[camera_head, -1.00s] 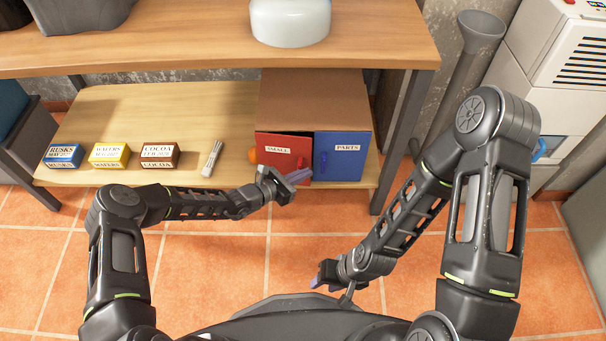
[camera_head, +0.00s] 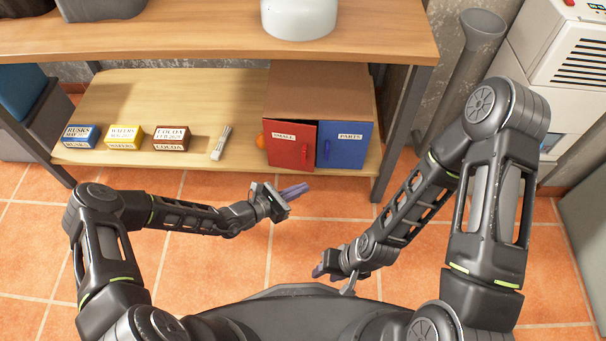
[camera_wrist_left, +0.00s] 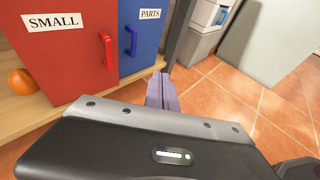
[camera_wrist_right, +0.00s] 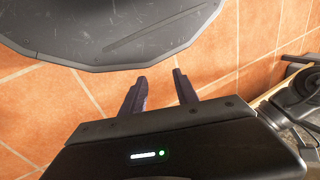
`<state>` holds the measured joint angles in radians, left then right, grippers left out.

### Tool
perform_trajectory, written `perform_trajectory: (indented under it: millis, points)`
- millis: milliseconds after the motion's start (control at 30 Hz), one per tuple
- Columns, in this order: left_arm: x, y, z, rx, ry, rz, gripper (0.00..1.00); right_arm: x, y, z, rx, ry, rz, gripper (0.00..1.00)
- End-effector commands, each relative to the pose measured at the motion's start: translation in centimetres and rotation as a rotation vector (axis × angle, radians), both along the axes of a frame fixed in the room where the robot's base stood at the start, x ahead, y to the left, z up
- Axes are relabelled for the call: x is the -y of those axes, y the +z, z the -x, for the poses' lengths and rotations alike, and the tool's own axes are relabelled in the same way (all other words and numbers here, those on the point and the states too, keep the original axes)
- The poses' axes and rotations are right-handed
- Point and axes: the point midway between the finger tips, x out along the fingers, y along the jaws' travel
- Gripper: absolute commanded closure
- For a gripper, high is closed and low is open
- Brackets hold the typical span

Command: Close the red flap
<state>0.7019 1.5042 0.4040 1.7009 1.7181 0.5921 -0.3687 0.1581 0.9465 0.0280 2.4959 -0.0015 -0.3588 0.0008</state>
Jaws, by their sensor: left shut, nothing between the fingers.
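The red flap (camera_head: 290,152), labelled SMALL, is the left door of a brown cabinet (camera_head: 325,90) on the lower shelf. A dark gap shows along its top, and it seems to stand slightly proud of the blue door (camera_head: 346,148), so it looks a little ajar. Its red handle (camera_wrist_left: 107,50) is near its right edge. My left gripper (camera_head: 304,188) is shut and empty, in front of and below the flap, apart from it; its purple fingers (camera_wrist_left: 162,78) are together in the left wrist view. My right gripper (camera_head: 318,270) is low near my base, its fingers (camera_wrist_right: 161,76) apart and empty.
An orange ball (camera_wrist_left: 22,82) sits left of the cabinet. A table leg (camera_head: 400,135) is right of the cabinet. The tiled floor in front is clear.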

Motion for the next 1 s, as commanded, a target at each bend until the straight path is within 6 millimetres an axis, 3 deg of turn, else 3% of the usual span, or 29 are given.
perform_trajectory:
  millis: [133,400,567,667,767,833,900,1000]
  points:
    - [-0.2,0.4,1.0,0.0,0.0,0.0,1.0,0.0,0.5,0.0,0.0,0.0,0.0,0.64]
    - [-0.3,0.3,1.1,0.002,-0.001,-0.001,1.0,0.0,0.4,0.0,0.001,0.0,0.001,0.64]
    - [0.3,0.2,2.0,-0.001,-0.037,-0.015,1.0,0.0,0.4,0.0,0.001,0.0,0.001,0.77]
    - [1.5,-0.1,4.6,-0.001,-0.142,-0.057,1.0,0.0,0.4,0.0,0.001,0.0,0.001,0.85]
    - [2.7,-0.9,9.5,0.0,-0.328,-0.148,1.0,0.0,0.4,0.0,0.001,0.0,0.001,0.93]
    - [2.9,-1.8,14.0,0.013,-0.497,-0.246,1.0,0.0,0.4,0.0,0.001,0.0,0.001,0.99]
    - [1.9,-2.8,18.5,0.045,-0.677,-0.371,1.0,0.0,0.4,0.0,0.001,0.0,0.001,1.0]
    - [-0.6,-3.9,23.0,0.124,-0.899,-0.551,1.0,0.0,0.4,0.0,0.0,-0.001,0.001,1.0]
